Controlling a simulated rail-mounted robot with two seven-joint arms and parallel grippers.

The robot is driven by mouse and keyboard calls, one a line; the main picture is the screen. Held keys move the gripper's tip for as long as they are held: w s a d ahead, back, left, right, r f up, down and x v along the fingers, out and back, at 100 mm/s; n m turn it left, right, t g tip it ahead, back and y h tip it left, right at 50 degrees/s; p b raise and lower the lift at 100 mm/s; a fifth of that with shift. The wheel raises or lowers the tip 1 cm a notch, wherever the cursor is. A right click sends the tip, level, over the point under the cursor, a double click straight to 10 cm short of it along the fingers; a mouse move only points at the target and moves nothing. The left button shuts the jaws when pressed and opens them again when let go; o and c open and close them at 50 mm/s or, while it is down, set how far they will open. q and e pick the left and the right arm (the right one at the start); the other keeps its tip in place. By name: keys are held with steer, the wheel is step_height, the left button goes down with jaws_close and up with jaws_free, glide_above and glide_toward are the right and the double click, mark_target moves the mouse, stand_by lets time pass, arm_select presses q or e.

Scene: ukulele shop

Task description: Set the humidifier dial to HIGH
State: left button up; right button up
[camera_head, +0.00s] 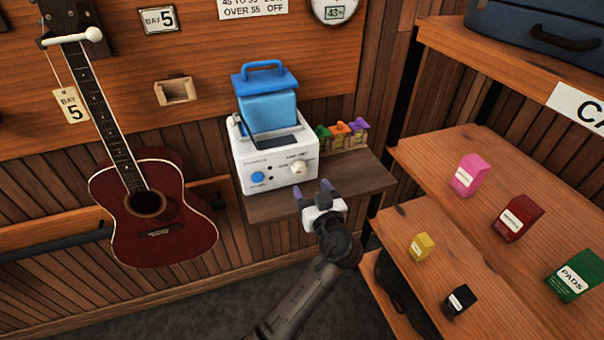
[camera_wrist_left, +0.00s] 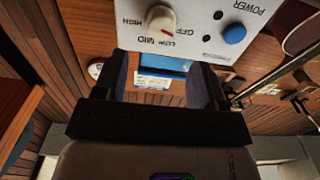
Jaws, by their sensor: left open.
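The white humidifier (camera_head: 272,160) with its blue tank (camera_head: 266,105) stands on a small wall shelf (camera_head: 345,178). Its pale dial (camera_head: 299,167) is on the right of the front panel, with a blue power button (camera_head: 257,177) at the left. In the left wrist view the panel is upside down; the dial (camera_wrist_left: 162,18) has OFF, LOW, MID and HIGH labels around it. A red mark on the dial appears on the OFF/LOW side, away from HIGH. My left gripper (camera_head: 312,190) is open and empty in front of the dial, apart from it. My right gripper is not in view.
Small colored packets (camera_head: 342,132) stand on the shelf right of the humidifier. A red guitar (camera_head: 150,205) hangs at left. Wooden shelves (camera_head: 440,230) with several small boxes stand at right. Free space lies in front of the panel.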

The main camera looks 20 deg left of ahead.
mark_target(301, 171)
arm_select(q)
steer(key=shift+b+x, duration=0.35)
steer(key=shift+x, duration=3.2)
steer(key=c, duration=0.9)
